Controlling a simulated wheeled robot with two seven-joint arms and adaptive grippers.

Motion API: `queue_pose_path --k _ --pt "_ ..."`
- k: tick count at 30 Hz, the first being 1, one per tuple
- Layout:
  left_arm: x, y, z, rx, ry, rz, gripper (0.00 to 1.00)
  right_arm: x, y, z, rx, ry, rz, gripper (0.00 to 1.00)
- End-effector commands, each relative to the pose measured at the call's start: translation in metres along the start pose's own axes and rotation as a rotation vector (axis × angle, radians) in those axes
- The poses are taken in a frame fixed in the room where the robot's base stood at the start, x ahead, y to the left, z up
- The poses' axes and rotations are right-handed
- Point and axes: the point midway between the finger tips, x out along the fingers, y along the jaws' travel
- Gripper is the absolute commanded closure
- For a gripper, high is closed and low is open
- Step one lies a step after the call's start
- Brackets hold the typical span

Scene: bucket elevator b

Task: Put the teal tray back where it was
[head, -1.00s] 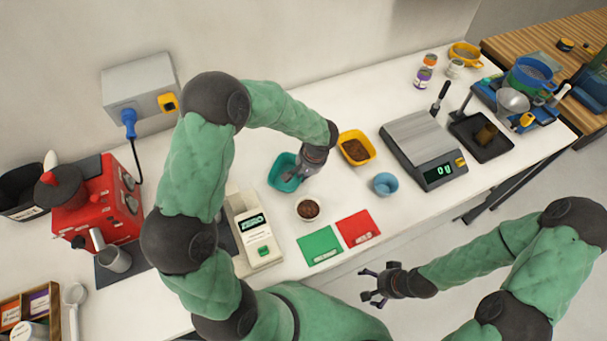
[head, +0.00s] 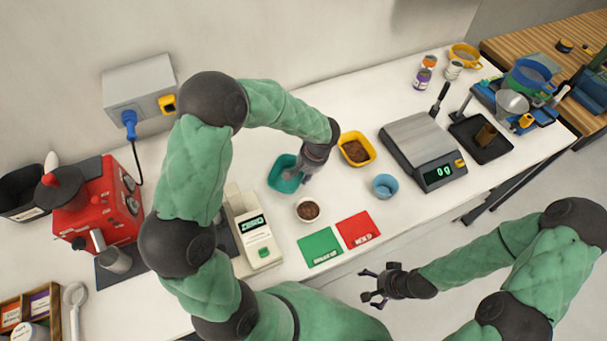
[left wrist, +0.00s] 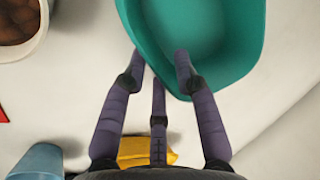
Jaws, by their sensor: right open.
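The teal tray (head: 283,181) sits on the white counter, left of the yellow tray. My left gripper (head: 304,174) is at its right side, reaching down from above. In the left wrist view the teal tray (left wrist: 215,40) fills the upper middle. The left gripper's fingers (left wrist: 159,68) are around its near rim corner, one tip over the inside and another at the outer edge. Whether they press on the wall cannot be told. My right gripper (head: 376,285) is open and empty, in front of the counter.
A yellow tray (head: 369,160) of brown material, a cup of brown grounds (head: 308,210) and a blue cup (head: 385,186) stand close by. Green (head: 320,247) and red (head: 358,229) cards lie in front. A scale (head: 423,150) is to the right, a red machine (head: 100,205) far left.

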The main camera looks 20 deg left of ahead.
Motion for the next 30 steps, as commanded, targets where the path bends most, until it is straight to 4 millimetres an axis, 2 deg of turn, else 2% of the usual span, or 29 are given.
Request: queue_pose_path --k 1,9,15,21,30 --pt "-0.012 0.000 -0.001 0.001 0.004 0.000 0.70 -0.003 -0.001 0.000 0.000 0.000 0.000 0.03" --pt "-0.067 0.000 -0.001 0.000 0.004 0.001 0.70 -0.011 -0.004 0.001 0.000 0.000 0.000 0.03" --pt "-0.095 0.000 0.000 0.001 0.002 0.000 0.70 -0.015 -0.005 0.001 0.000 0.000 0.000 0.03" --pt "-0.105 0.000 0.000 0.001 0.000 0.000 0.70 -0.016 -0.006 0.001 0.000 0.000 0.000 0.03" --pt "-0.105 0.000 0.000 0.001 0.000 0.000 0.70 -0.016 -0.006 0.001 0.000 0.000 0.000 0.03"
